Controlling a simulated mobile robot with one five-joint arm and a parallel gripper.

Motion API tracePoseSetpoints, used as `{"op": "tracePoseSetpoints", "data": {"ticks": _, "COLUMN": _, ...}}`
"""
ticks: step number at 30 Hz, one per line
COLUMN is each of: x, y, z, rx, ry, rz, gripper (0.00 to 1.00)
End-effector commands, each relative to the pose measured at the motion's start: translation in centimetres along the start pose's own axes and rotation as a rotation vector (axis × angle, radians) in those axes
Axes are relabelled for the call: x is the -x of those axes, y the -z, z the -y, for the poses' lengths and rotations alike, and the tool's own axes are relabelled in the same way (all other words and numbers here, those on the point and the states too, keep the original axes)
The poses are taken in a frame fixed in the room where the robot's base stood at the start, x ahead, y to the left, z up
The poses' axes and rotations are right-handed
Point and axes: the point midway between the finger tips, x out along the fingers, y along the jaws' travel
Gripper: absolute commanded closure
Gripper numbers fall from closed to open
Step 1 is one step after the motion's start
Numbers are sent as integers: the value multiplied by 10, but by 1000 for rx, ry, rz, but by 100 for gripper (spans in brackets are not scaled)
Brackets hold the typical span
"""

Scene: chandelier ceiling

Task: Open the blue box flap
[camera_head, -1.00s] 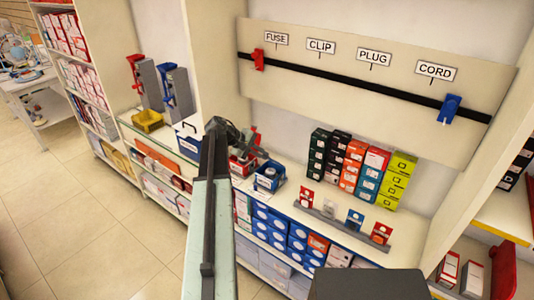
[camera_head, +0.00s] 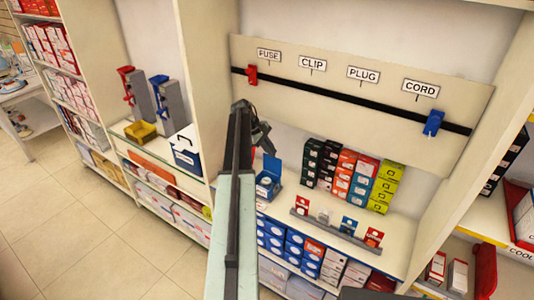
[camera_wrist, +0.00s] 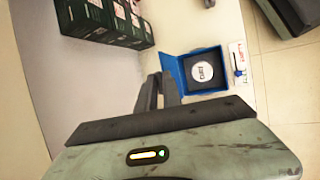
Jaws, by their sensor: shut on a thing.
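The blue box (camera_head: 266,187) stands on the white counter, left of the stacked coloured boxes. Its blue flap (camera_head: 276,166) stands up at the back. In the wrist view the blue box (camera_wrist: 187,86) shows a dark inside with a round white piece (camera_wrist: 202,72). My gripper (camera_head: 267,150) is above the flap, its fingers pointing down. In the wrist view my gripper (camera_wrist: 160,78) has its two dark fingers close together at the box's left edge, shut on the flap. The exact contact is partly hidden by the fingers.
Stacked boxes (camera_head: 352,175) stand right of the blue box, with small cards on a grey rail (camera_head: 335,231) in front. A label board (camera_head: 350,95) hangs behind. A blue-and-white bin (camera_head: 188,150) and a yellow tray (camera_head: 140,131) stand left, beyond a divider.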

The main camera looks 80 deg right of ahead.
Motion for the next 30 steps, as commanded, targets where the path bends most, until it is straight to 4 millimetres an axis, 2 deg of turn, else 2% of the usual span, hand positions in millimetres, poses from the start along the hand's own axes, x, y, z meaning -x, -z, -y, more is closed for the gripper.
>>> {"op": "tracePoseSetpoints", "data": {"ticks": 1, "x": 0, "y": 1, "z": -11, "rx": 7, "ry": 21, "rz": 6, "gripper": 100}}
{"op": "tracePoseSetpoints", "data": {"ticks": 3, "x": 0, "y": 3, "z": -16, "rx": 25, "ry": 57, "rz": 5, "gripper": 100}}
{"op": "tracePoseSetpoints", "data": {"ticks": 12, "x": -6, "y": 9, "z": -28, "rx": 45, "ry": 88, "rz": -1, "gripper": 100}}
{"op": "tracePoseSetpoints", "data": {"ticks": 30, "x": -6, "y": 13, "z": -31, "rx": 48, "ry": 85, "rz": -6, "gripper": 100}}
